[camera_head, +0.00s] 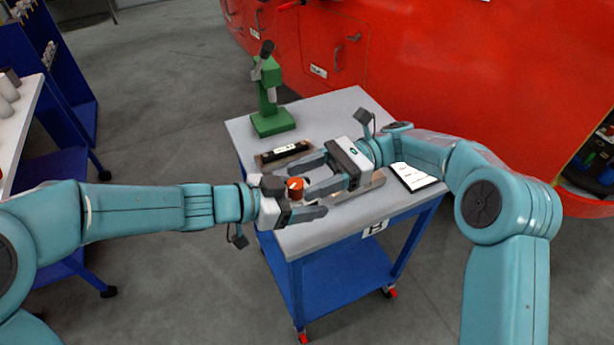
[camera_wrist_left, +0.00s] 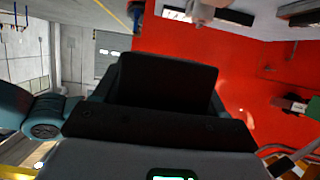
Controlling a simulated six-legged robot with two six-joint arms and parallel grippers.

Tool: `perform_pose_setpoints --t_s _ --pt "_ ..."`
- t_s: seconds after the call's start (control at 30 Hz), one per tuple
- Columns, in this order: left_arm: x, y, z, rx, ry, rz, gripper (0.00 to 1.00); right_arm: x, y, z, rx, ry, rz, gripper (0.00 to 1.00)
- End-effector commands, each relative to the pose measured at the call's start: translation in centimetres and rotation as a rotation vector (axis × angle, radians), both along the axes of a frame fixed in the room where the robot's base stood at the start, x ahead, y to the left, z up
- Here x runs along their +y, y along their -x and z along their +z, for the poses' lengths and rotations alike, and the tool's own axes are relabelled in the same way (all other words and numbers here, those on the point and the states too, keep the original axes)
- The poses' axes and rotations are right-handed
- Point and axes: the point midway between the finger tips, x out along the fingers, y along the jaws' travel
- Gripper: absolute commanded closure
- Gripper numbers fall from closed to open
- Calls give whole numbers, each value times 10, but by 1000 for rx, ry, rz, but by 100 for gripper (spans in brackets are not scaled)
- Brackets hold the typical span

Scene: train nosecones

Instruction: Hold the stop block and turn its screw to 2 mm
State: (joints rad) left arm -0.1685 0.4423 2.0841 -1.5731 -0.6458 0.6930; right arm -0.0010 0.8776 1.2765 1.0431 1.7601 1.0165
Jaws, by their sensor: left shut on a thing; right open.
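An orange-red round piece with a pale top (camera_head: 296,187) shows between my two grippers above the cart top in the head view. It looks like part of the stop block; the rest of the block is hidden by the fingers. My left gripper (camera_head: 302,201) comes from the left and is shut on the stop block. My right gripper (camera_head: 306,181) comes from the right, open, its fingers pointing left close to the orange-red piece. I cannot tell whether it touches. The screw and its setting cannot be made out. The left wrist view shows mostly dark gripper parts.
A red train body (camera_head: 420,70) stands behind. Blue shelving is at left.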

Motion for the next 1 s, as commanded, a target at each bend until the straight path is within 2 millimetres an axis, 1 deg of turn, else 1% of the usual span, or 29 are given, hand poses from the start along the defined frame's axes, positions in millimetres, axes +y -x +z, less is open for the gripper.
perform_pose_setpoints --t_s 0.23,0.4,0.53,0.8,0.83,0.87,0.9,0.93,1.0 --pt "0 0 1 -2 1 1 74 -41 -20 -1 -1 0 -4 43" --pt "0 -1 1 -2 1 1 74 -58 -28 0 -1 0 -3 43" --pt "0 -1 1 -2 1 1 74 -62 -30 0 -1 0 0 43" --pt "0 -1 1 -2 1 1 74 -62 -30 0 0 0 0 43" --pt "0 -1 1 -1 2 1 26 -62 -30 0 0 0 0 43" --pt "0 -1 1 -2 1 1 17 -62 -30 0 0 0 0 43" --pt "0 0 1 -2 1 1 4 -62 -30 0 0 0 0 43" --pt "0 0 1 -2 1 1 0 -62 -30 0 0 0 0 43" --pt "0 0 1 -1 2 1 0 -62 -30 0 0 0 0 43"
